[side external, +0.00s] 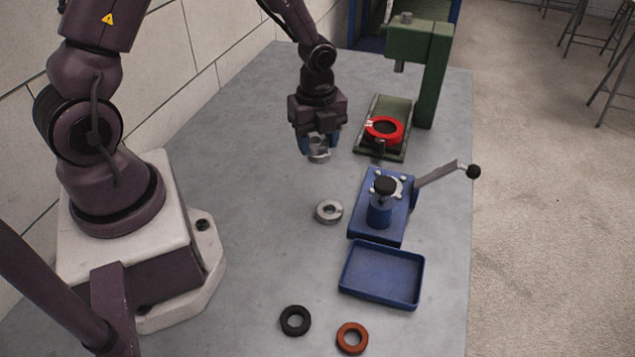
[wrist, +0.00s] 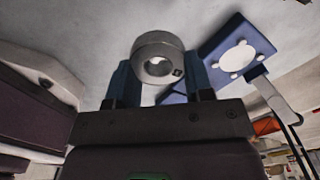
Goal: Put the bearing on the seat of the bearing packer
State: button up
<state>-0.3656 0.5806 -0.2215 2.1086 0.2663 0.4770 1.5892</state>
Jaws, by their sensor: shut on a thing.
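My gripper (side external: 318,148) hangs above the table with its blue fingers pointing down. It is shut on a grey metal ring, the bearing (wrist: 146,45), which shows between the two fingers in the wrist view; in the side view it is small and partly hidden by the fingers. The bearing packer (side external: 365,219) is a blue base with a pale bolted flange, a black-topped blue post and a black-knobbed lever. It stands right of and nearer the camera than my gripper. Its blue plate also shows in the wrist view (wrist: 209,76). The bearing is apart from it.
Another grey ring (side external: 320,212) lies on the table left of the packer. A green press (side external: 437,75) with a red ring (side external: 370,132) at its base stands behind. A blue tray (side external: 381,275), a black ring (side external: 285,320) and an orange ring (side external: 341,338) are in front.

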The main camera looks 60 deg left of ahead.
aim_at(318, 186)
jog(key=shift+w+m, duration=0.15)
jog(key=shift+m, duration=0.95)
jog(key=shift+f, duration=4.8)
jog(key=shift+f, duration=0.2)
jog(key=o, duration=1)
jog(key=shift+c, duration=0.2)
